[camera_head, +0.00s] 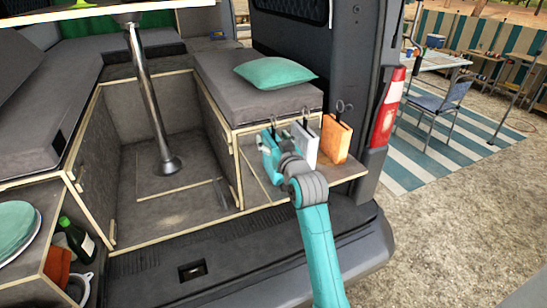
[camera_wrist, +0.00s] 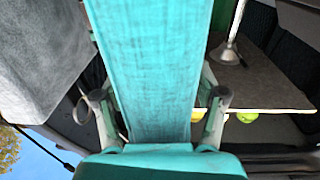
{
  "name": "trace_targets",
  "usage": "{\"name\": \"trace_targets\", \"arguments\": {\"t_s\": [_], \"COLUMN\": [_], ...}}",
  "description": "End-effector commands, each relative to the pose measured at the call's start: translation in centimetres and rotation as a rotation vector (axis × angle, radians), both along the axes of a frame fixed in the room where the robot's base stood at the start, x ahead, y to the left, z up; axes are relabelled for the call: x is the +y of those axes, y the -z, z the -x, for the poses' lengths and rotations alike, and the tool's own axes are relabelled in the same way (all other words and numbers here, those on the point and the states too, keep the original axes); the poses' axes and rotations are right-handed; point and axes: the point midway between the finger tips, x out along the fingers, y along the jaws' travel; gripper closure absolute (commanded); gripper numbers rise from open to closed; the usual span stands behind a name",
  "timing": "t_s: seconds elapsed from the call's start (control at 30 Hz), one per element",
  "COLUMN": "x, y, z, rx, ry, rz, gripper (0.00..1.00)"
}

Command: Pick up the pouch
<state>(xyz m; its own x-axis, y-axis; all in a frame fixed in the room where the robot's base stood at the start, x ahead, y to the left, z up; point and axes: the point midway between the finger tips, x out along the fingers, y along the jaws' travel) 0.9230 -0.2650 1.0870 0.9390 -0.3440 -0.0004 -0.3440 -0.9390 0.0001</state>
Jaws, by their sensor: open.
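A teal fabric pouch (camera_wrist: 152,60) fills the middle of the wrist view, between the two fingers of my gripper (camera_wrist: 158,100). The fingers are apart, one on each side of it; I cannot tell whether either touches it. In the head view, my gripper (camera_head: 270,150) is at the left end of the small shelf, and its teal parts are hard to tell from the teal pouch there. A white-grey pouch (camera_head: 303,146) stands just right of my gripper, and an orange pouch (camera_head: 335,139) stands at the right end.
The shelf (camera_head: 352,171) juts from the van's rear below a grey cushioned bench (camera_head: 235,88) with a green pillow (camera_head: 274,72). A metal table post (camera_head: 148,100) rises from the floor well at left. Plates (camera_head: 15,228) and a bottle (camera_head: 77,240) are at lower left.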

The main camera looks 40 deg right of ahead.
Motion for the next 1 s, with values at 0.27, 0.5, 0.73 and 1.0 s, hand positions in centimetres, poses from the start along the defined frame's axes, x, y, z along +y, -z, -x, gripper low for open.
{"name": "trace_targets", "arguments": {"t_s": [0.27, 0.5, 0.73, 1.0], "x": [0.0, 0.0, 0.0, 0.0], "y": [0.0, 0.0, -0.3, -4.3], "z": [0.1, 0.1, 0.1, 0.0], "rx": [0.000, -0.001, -0.002, -0.007], "ry": [0.000, 0.000, 0.000, 0.001], "rz": [0.000, 0.000, 0.001, 0.002], "gripper": [0.69, 1.00, 1.00, 1.00]}}
